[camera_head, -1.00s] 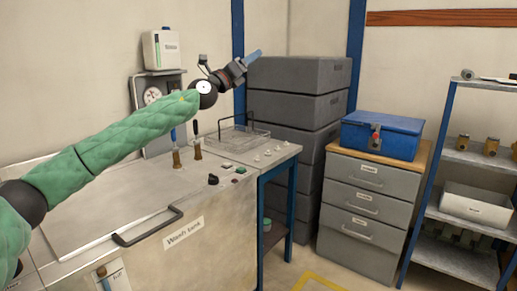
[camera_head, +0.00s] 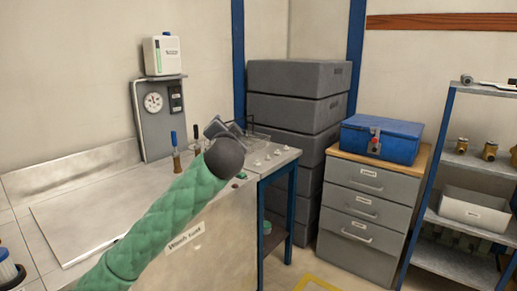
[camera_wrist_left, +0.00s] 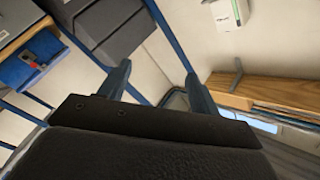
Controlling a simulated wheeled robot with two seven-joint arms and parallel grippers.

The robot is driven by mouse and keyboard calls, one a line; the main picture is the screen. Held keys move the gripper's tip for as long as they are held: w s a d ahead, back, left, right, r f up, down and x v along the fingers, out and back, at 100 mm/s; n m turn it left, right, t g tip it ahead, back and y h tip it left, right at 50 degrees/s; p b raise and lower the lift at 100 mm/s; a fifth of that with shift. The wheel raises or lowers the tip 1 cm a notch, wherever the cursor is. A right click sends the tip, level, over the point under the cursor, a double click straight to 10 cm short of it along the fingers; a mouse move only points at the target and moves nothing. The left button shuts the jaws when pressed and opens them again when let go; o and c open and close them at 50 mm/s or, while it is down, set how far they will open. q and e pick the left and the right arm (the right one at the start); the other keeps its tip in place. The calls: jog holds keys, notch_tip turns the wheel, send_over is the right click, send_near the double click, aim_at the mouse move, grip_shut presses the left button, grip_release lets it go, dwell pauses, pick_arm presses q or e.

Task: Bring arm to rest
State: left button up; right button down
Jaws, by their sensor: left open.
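My left arm, in a green quilted sleeve (camera_head: 160,228), reaches up from the bottom of the head view over the front of the wash tank bench (camera_head: 75,215). Its dark wrist joint hides most of my left gripper, whose grey housing (camera_head: 222,128) shows in front of the bench's back right part. In the left wrist view my left gripper (camera_wrist_left: 158,76) is open, its two blue fingers wide apart with nothing between them. My right gripper is not in view.
Two upright handles (camera_head: 175,150) stand on the bench near a gauge panel (camera_head: 153,112). Stacked grey crates (camera_head: 300,78), a drawer cabinet (camera_head: 368,205) with a blue toolbox (camera_head: 385,137), and a shelf rack (camera_head: 455,160) stand to the right. The floor shows only in part.

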pick_arm(q)
jog(key=s+a+f+n+g+h+p, duration=0.1)
jog(key=s+a+f+g, duration=0.15)
jog(key=s+f, duration=0.8)
jog(key=s+a+f+n+g+h+p, duration=0.15)
jog(key=s+f+g, duration=0.4)
jog(key=f, duration=0.85)
jog(key=s+a+f+n+g+h+p, duration=0.1)
jog(key=s+f+n+g+p, duration=0.1)
jog(key=s+f, duration=0.9)
jog(key=s+f+g+p, duration=0.1)
jog(key=s+f+g, duration=0.2)
jog(key=s+f, duration=0.6)
jog(key=s+f+n+g+p, duration=0.1)
jog(key=s+f+g, duration=0.2)
jog(key=s+f, duration=0.6)
jog(key=s, duration=0.6)
jog(key=shift+s+f, duration=0.15)
jog(key=shift+s, duration=0.2)
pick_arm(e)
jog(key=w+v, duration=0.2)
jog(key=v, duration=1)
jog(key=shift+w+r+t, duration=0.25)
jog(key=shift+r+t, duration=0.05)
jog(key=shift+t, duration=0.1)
pick_arm(q)
jog(key=shift+n, duration=0.35)
